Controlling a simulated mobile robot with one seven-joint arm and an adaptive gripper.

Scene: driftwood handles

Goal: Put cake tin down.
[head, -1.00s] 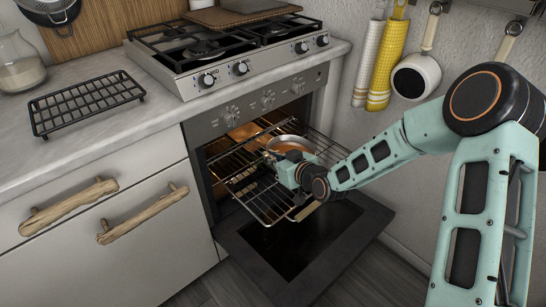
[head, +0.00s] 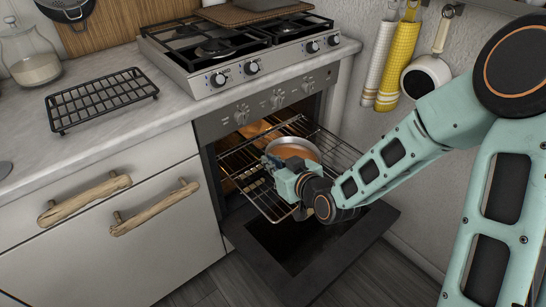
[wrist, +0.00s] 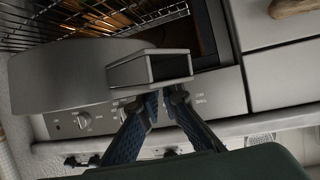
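The cake tin (head: 294,146) is a round grey metal pan with an orange-brown inside. It is at the pulled-out oven rack (head: 259,203), over or on its wires; I cannot tell whether it touches them. My gripper (head: 273,167) is at the near left side of the tin. In the wrist view the tin's curved grey wall (wrist: 60,80) and a hollow box-shaped grip (wrist: 150,68) show. The blue fingers of my gripper (wrist: 166,95) close in on this grip; their exact contact is partly hidden.
The oven door (head: 310,245) is folded down below the rack. The stove (head: 235,50) is above the oven. A black cooling rack (head: 102,98) lies on the counter to the left, with clear counter around it. Driftwood handles (head: 85,200) stick out from the drawers at left.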

